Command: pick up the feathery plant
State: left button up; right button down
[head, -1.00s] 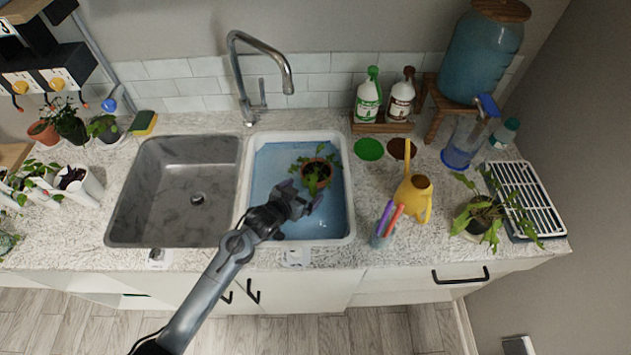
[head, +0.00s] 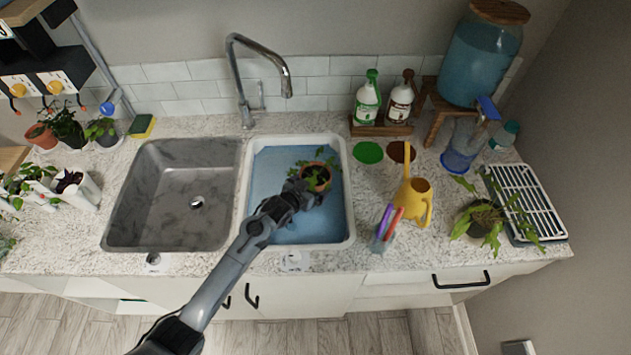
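A leafy plant in a terracotta pot (head: 318,176) stands in the white basin (head: 347,215) with a blue bottom. Its green leaves spread over the pot rim. My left gripper (head: 308,190) is at the near left side of this pot, its fingers close against it and partly covering it. I cannot tell whether they have closed on it. Another plant (head: 487,218), with long arching fronds, stands at the right on the counter. The frames do not settle which of the two is the feathery one. My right gripper is not in view.
The grey sink (head: 170,205) at the left is empty. A yellow watering can (head: 418,205) and a cup with pens (head: 383,242) stand right of the basin. The tap (head: 240,80) rises behind. A white rack (head: 525,195) lies at the far right.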

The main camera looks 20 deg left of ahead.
pick_arm(q)
jog(key=c, duration=1.1)
jog(key=shift+r, duration=0.15)
jog(key=shift+c, duration=1.3)
